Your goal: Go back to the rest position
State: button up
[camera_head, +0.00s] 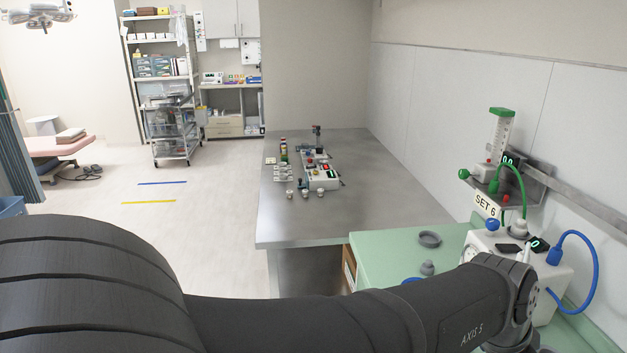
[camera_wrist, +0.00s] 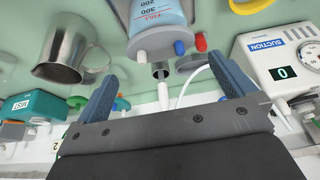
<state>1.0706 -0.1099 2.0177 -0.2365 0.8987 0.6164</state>
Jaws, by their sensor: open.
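In the wrist view my gripper (camera_wrist: 163,72) is open, with its two blue-grey fingers wide apart. In the head view my dark arm reaches across the bottom to the green bench (camera_head: 395,250) at the right; the fingers are hidden there.
A steel jug (camera_wrist: 68,54), a teal box (camera_wrist: 32,107) and a white suction unit (camera_wrist: 283,62) reading 0 surround the gripper. A wall rail (camera_head: 590,205) with a flowmeter (camera_head: 500,135) is at the right. A steel table (camera_head: 385,200) with small devices stands behind.

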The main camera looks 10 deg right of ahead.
jog(key=x, duration=0.9)
jog(key=shift+d+f, duration=0.1)
jog(key=shift+f, duration=0.2)
notch_tip(320, 180, up, 11)
jog(key=shift+f, duration=0.15)
jog(key=w+d+r, duration=0.3)
jog(key=d+r, duration=0.7)
jog(key=d, duration=0.3)
jog(key=s+d+f, duration=0.7)
jog(key=s+f, duration=0.1)
jog(key=f, duration=0.2)
jog(key=w+d+f, duration=0.1)
jog(key=w+f, duration=0.4)
jog(key=w, duration=0.4)
jog(key=shift+w+d, duration=0.25)
jog(key=shift+d, duration=0.05)
